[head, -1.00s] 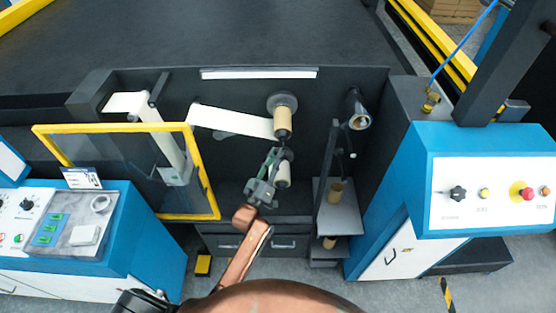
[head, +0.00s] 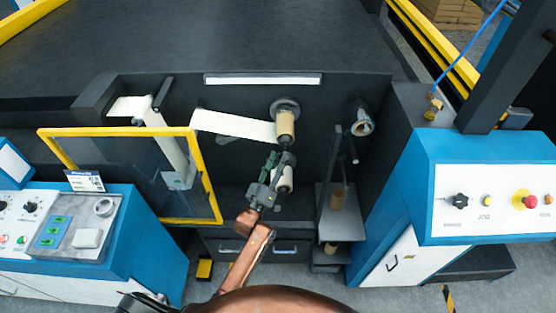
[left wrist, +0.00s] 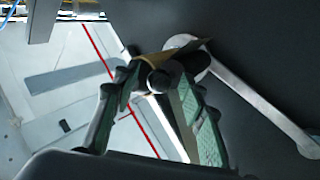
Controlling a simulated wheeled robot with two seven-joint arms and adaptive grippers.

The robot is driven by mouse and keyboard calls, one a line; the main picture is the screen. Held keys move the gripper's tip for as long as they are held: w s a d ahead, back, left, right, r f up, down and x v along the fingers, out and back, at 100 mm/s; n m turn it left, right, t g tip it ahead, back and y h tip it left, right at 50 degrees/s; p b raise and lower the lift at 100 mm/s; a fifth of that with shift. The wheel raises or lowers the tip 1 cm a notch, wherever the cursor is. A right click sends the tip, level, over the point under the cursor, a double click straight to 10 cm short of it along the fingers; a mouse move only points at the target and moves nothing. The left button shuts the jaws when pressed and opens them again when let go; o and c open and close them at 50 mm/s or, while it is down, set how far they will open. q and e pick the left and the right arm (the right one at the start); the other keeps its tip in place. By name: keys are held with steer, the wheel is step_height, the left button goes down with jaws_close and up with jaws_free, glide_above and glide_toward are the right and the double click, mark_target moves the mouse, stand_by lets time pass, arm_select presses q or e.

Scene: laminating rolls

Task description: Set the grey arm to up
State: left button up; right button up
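The grey arm (left wrist: 250,95) is a flat bar with rounded ends on the dark panel in the left wrist view. One end is behind the tan roll (left wrist: 186,48); the other is at lower right. In the head view a grey piece (head: 228,139), perhaps this arm, shows just under the white film. My left gripper (head: 278,160) is in front of the lower white roll (head: 284,182), below the upper tan roll (head: 286,124). In the left wrist view its green-padded fingers (left wrist: 158,85) are apart, with a round spindle end between or beyond them; contact is unclear.
A yellow-framed clear guard (head: 210,180) stands left of my gripper. A grey shelf stand (head: 325,222) is to the right. Blue control consoles (head: 138,235) (head: 432,160) flank the bay. White film (head: 235,126) runs left from the upper roll.

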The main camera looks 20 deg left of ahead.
arm_select(q)
steer(key=d+v, duration=0.1)
steer(key=v, duration=1.1)
steer(key=shift+a, duration=0.45)
steer(key=s+a+f+m+g, duration=0.1)
steer(key=s+f+g, duration=0.25)
steer(key=f, duration=1.35)
steer(key=s+f+m+g, duration=0.2)
steer(key=f+g, duration=0.3)
steer(key=f, duration=1.1)
steer(key=s+a+f+m+g+y, duration=0.15)
steer(key=s+f+g, duration=0.35)
steer(key=s+f, duration=1.2)
steer(key=s+a+f+g, duration=0.1)
steer(key=s+f+g, duration=0.1)
steer(key=s+f, duration=0.3)
steer(key=s+a+f+m+g+b, duration=0.1)
steer(key=s+f, duration=0.4)
steer(key=s, duration=0.9)
steer(key=s+a+f+m+g, duration=0.1)
steer(key=s+a+f+g, duration=0.1)
steer(key=s+f+g, duration=0.3)
steer(key=s+f, duration=0.1)
steer(key=s, duration=0.3)
steer(key=shift+s+a+y, duration=0.3)
steer(key=shift+a+y, duration=0.05)
